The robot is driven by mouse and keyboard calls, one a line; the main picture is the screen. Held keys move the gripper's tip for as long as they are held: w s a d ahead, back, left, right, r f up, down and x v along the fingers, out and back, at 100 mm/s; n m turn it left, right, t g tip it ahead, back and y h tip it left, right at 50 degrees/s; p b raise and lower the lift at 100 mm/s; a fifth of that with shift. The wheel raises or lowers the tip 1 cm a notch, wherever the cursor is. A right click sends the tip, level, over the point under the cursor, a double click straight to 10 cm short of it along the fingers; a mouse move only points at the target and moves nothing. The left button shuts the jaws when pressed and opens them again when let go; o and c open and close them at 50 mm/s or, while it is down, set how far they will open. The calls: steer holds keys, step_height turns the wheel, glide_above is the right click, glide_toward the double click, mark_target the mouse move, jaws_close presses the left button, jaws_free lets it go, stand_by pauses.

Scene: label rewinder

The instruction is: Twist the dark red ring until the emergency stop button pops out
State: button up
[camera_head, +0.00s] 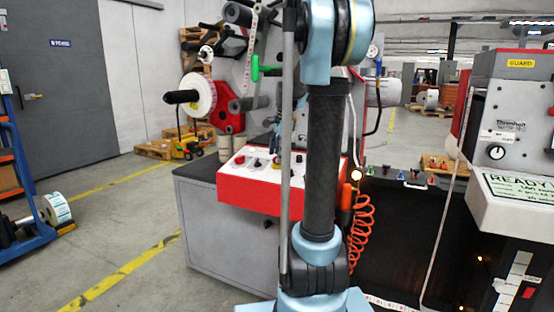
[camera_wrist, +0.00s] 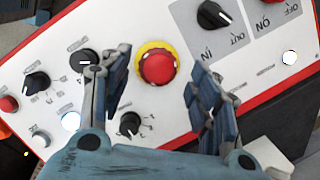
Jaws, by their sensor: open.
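The emergency stop button (camera_wrist: 158,67) is a round red knob with a darker red rim, set on a yellow disc (camera_wrist: 141,51) in the white, red-edged control panel (camera_wrist: 182,29). In the wrist view my gripper (camera_wrist: 157,72) is open, with one finger to the left of the button and one to the right. Gaps show between both fingers and the knob, and nothing is held.
A switch (camera_wrist: 213,15) is at upper right. An orange coiled hose (camera_head: 360,228) hangs beside my arm.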

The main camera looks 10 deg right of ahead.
mark_target(282, 166)
step_height(282, 166, up, 10)
steer(key=s+d, duration=0.1)
steer(key=shift+s, duration=0.25)
steer(key=shift+f, duration=0.1)
steer(key=s+a+f+n, duration=0.1)
steer(key=s+f+n, duration=0.6)
steer(key=s+f, duration=0.6)
steer(key=s+a+f+n+h, duration=0.1)
steer(key=s+f+n, duration=0.7)
steer(key=s+f, duration=0.6)
steer(key=s, duration=0.6)
steer(key=shift+s+a+n, duration=0.2)
steer(key=shift+s+n, duration=0.1)
steer(key=shift+s, duration=0.05)
steer(key=shift+w+f, duration=0.2)
steer(key=shift+w, duration=0.25)
